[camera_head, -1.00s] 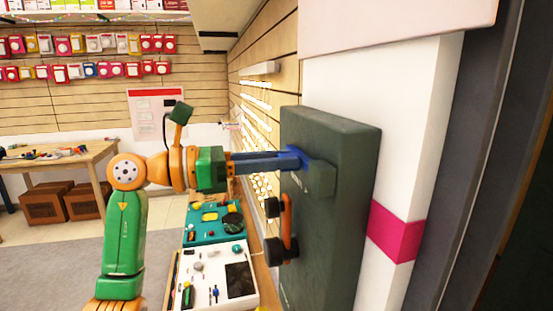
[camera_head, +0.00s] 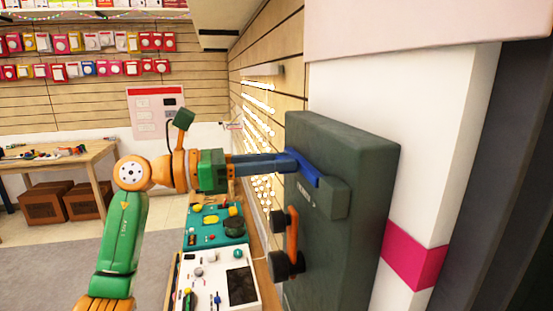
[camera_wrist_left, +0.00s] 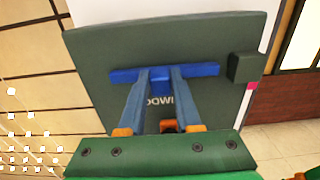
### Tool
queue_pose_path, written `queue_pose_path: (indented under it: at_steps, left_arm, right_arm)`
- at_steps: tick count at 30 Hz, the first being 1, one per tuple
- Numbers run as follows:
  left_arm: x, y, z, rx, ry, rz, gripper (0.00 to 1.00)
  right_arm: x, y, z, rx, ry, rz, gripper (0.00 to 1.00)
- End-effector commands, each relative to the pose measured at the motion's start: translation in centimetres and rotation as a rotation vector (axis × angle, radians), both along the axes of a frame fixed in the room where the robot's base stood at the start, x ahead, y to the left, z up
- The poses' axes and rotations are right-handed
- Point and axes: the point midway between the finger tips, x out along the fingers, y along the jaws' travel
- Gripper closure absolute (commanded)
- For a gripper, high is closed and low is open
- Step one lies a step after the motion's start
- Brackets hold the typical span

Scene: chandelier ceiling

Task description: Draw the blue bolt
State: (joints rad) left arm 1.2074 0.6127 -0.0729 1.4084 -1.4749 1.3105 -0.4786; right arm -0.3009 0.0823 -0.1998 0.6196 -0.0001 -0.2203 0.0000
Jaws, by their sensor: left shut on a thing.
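The blue bolt (camera_head: 308,169) lies across the upper face of a dark green panel (camera_head: 355,142). In the left wrist view the bolt (camera_wrist_left: 205,70) is a long blue bar with a blue middle part between my fingers. A dark green block (camera_head: 336,199) stands out from the panel at the bolt's right end. In the left wrist view the bolt's end is close to this block (camera_wrist_left: 246,67); I cannot tell if they touch. My left gripper (camera_head: 287,161) is shut on the bolt's middle part, its fingertips (camera_wrist_left: 160,74) at the bar. My right gripper is not in view.
An orange handle (camera_head: 292,236) with dark mounts sits lower on the panel. Below my left arm, a teal tray (camera_head: 196,238) and a white tray (camera_head: 213,291) hold small parts. A wooden table (camera_head: 60,160) stands far left. Open floor lies left.

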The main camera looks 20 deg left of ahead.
Motion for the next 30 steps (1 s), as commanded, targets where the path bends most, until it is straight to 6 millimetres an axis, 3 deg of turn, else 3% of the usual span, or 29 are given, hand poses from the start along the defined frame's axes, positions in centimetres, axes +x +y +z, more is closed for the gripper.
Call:
queue_pose_path:
  at_steps: [10,11,13,14,23,30]
  left_arm:
    - [0.0,0.1,0.3,-0.008,-0.006,0.006,1.00]
    - [0.0,0.1,0.3,-0.008,-0.006,0.006,0.60]
    - [0.0,0.1,0.3,-0.006,-0.005,0.005,0.41]
    - [0.0,0.1,0.2,-0.007,-0.004,0.005,0.38]
    - [-0.1,0.3,-0.1,-0.003,-0.001,0.003,0.38]
    - [-2.6,4.3,-0.4,-0.005,-0.002,0.009,0.38]
  right_arm:
    - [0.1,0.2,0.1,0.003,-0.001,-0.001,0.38]
    - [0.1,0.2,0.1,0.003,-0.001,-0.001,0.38]
    - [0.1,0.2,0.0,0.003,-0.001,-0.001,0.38]
    - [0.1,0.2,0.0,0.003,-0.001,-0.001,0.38]
    - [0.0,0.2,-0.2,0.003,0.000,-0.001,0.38]
    - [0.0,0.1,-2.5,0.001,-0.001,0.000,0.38]
